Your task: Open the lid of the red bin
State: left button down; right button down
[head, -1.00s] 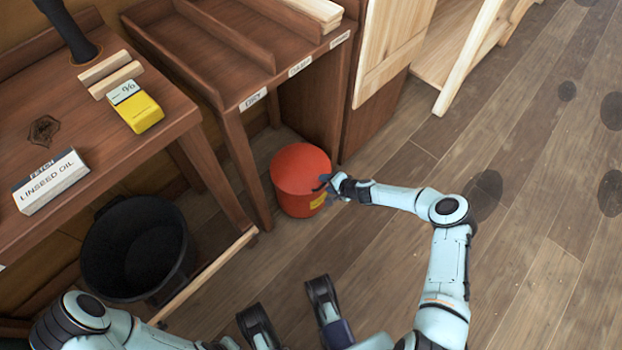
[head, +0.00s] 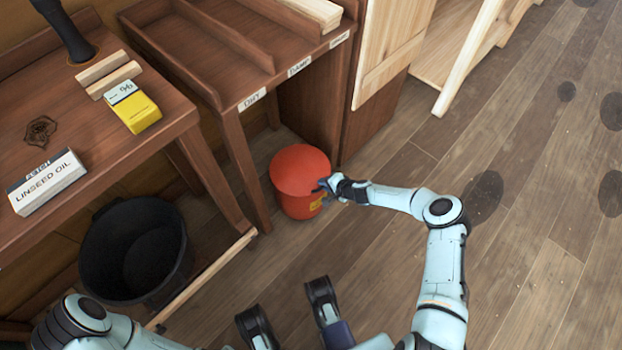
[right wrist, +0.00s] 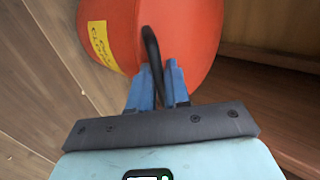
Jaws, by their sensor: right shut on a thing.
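The red bin (head: 298,204) stands on the floor beside the dark wooden bench, with a yellow label on its side. Its round red lid (head: 298,166) lies on top and looks closed. My right gripper (head: 324,187) is at the bin's right side, near the lid's edge. In the right wrist view, its blue fingers (right wrist: 157,85) are shut on a thin black curved handle (right wrist: 151,45) in front of the red bin (right wrist: 180,30). Where the handle joins the bin is not clear.
A black tub (head: 133,250) stands on the floor to the left. The dark bench (head: 236,140) rises close behind and left of the bin. A pale wooden panel (head: 388,50) stands behind to the right. The plank floor (head: 520,230) at right is open.

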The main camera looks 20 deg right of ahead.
jog(key=shift+g, duration=0.5)
jog(key=r+p, duration=0.1)
jog(key=w+r, duration=0.1)
jog(key=r, duration=0.1)
jog(key=r+p, duration=0.1)
jog(key=r, duration=0.1)
jog(key=shift+w+a+p, duration=0.15)
jog(key=shift+a+p, duration=0.15)
jog(key=shift+p, duration=0.05)
jog(key=shift+g+h, duration=0.4)
jog(key=shift+g, duration=0.2)
jog(key=shift+w+a+r, duration=0.15)
jog(key=shift+w+r, duration=0.2)
jog(key=shift+r, duration=0.4)
jog(key=shift+w+a+r, duration=0.2)
jog(key=shift+w+r, duration=0.2)
jog(key=shift+r, duration=0.35)
jog(key=shift+w+a+r, duration=0.15)
jog(key=shift+w+r, duration=0.2)
jog(key=shift+r, duration=0.4)
